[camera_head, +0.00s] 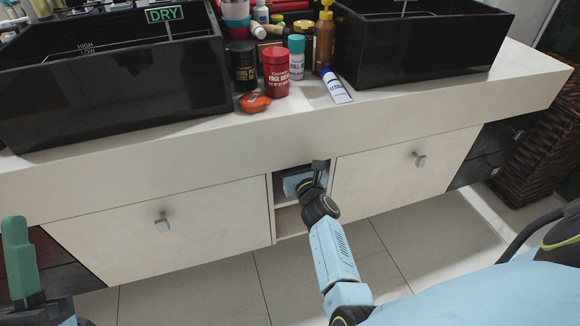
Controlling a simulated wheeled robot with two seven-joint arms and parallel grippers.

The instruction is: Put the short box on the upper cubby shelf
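The cubby (270,205) is a narrow open bay between two cabinet doors, with an upper and a lower compartment. A blue-grey box-like thing (291,186) shows in the upper compartment; it may be the short box, but my gripper partly covers it. My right gripper (319,172) is at the mouth of the upper compartment, beside that thing. Its fingers are small and overlapped, so I cannot tell whether it is open or touching the thing.
Door knobs (162,223) (420,161) stick out. A woven basket (540,155) stands at right.

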